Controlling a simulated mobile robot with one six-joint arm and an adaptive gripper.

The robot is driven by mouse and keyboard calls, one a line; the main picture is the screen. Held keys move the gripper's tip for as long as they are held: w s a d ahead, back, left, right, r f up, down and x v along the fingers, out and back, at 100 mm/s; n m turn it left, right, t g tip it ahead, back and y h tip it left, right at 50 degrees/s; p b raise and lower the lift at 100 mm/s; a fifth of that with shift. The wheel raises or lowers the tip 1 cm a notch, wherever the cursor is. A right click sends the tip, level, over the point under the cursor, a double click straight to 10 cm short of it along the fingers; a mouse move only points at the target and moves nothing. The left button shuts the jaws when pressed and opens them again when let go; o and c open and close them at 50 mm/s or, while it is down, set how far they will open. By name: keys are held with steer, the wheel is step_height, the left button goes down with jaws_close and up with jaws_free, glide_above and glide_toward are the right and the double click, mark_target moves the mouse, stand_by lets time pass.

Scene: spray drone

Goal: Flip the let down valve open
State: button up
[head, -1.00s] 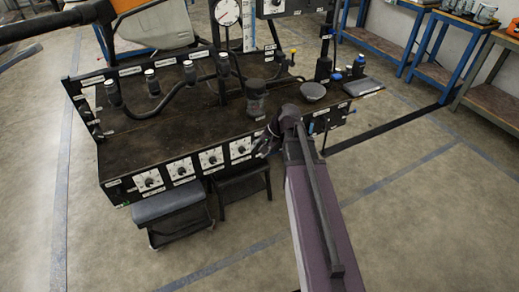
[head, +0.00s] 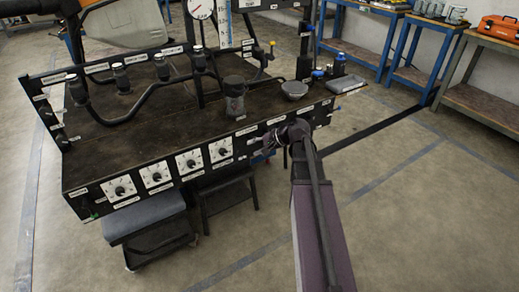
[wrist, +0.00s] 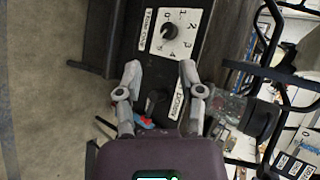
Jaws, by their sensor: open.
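In the wrist view, a small dark lever or knob (wrist: 156,100) stands on the black front panel, beside a white label (wrist: 178,104) that is too small to read surely. A red and blue piece (wrist: 144,121) shows by the left finger. I cannot tell for sure which of these is the let down valve. My gripper (wrist: 160,74) is open, with its fingers on either side of the dark lever and no visible grip on it. In the head view my gripper (head: 270,146) is at the bench's front panel, right of the dials, and partly hides the controls there.
White dials with black knobs (head: 190,162) line the panel; one dial (wrist: 168,30) is ahead of my fingers. A jar (head: 234,100), a bowl (head: 294,90) and a tray (head: 344,84) stand on the bench (head: 130,150). A grey-topped stool (head: 145,212) is below.

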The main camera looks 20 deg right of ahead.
steer(key=w+d+f+m+t+b, duration=0.1)
steer(key=d+f+m+t+b, duration=0.1)
steer(key=d+b, duration=0.5)
steer(key=w+d+f+m+t+b, duration=0.2)
steer(key=d+f+t+b, duration=0.3)
steer(key=d+b, duration=0.2)
steer(key=shift+d+f+b, duration=0.3)
steer(key=shift+d+b, duration=0.05)
steer(key=shift+d, duration=0.25)
steer(key=shift+w+a, duration=0.1)
steer(key=b+x, duration=0.2)
steer(key=x, duration=1.1)
steer(key=shift+w+a, duration=0.2)
jaws_close()
